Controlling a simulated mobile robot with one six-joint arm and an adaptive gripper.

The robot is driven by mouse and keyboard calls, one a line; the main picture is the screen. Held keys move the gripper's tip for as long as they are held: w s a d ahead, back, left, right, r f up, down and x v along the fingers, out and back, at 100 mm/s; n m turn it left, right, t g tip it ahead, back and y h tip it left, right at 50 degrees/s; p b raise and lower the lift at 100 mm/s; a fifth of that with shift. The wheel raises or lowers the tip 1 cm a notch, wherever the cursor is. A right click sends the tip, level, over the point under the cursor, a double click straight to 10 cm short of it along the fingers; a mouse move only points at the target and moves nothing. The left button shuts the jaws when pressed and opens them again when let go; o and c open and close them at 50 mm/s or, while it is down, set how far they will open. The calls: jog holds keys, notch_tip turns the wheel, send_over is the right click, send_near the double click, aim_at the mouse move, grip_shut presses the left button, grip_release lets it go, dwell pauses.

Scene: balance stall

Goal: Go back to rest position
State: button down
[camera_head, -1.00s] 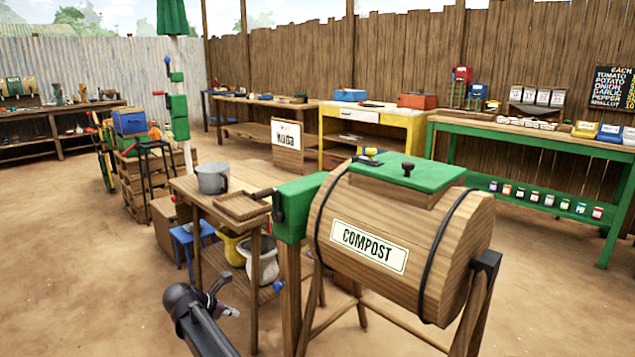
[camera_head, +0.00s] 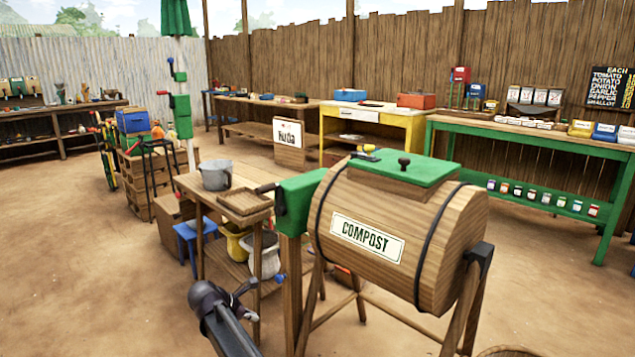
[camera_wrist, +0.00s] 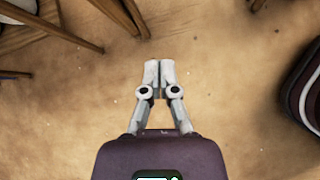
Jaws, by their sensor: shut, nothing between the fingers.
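My gripper shows in the wrist view (camera_wrist: 159,75) with its two pale fingers together and nothing between them. Below the fingers there is bare sandy ground. In the head view my gripper (camera_head: 250,302) is at the bottom, in front of the wooden table (camera_head: 262,290) and to the left of the compost barrel (camera_head: 380,240). It appears apart from both. No task object is held.
The barrel stands on wooden legs with a green lid (camera_head: 405,172). A grey pot (camera_head: 215,176) and a wooden tray (camera_head: 245,201) sit on the table. A blue stool (camera_head: 186,232) is beside it. Open ground (camera_head: 80,270) lies at the left.

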jog(key=s+d+f+m+g+y, duration=0.1)
jog(key=s+d+m+g+y, duration=0.1)
jog(key=s+d+m, duration=0.75)
jog(key=s+d+f+m+g+y, duration=0.25)
jog(key=d+m, duration=0.45)
jog(key=d, duration=0.7)
jog(key=s+d+f+m+g+y, duration=0.1)
jog(key=s+d+m+y, duration=0.1)
jog(key=s+d+m, duration=0.8)
jog(key=w+d+r+n+p, duration=0.1)
jog(key=r+p, duration=1.7)
jog(key=w+d+r+n+p, duration=0.1)
jog(key=w+r+p, duration=0.1)
jog(key=r+p, duration=1.6)
jog(key=shift+w+r+p, duration=0.2)
jog(key=shift+w+p, duration=0.1)
jog(key=shift+p, duration=0.05)
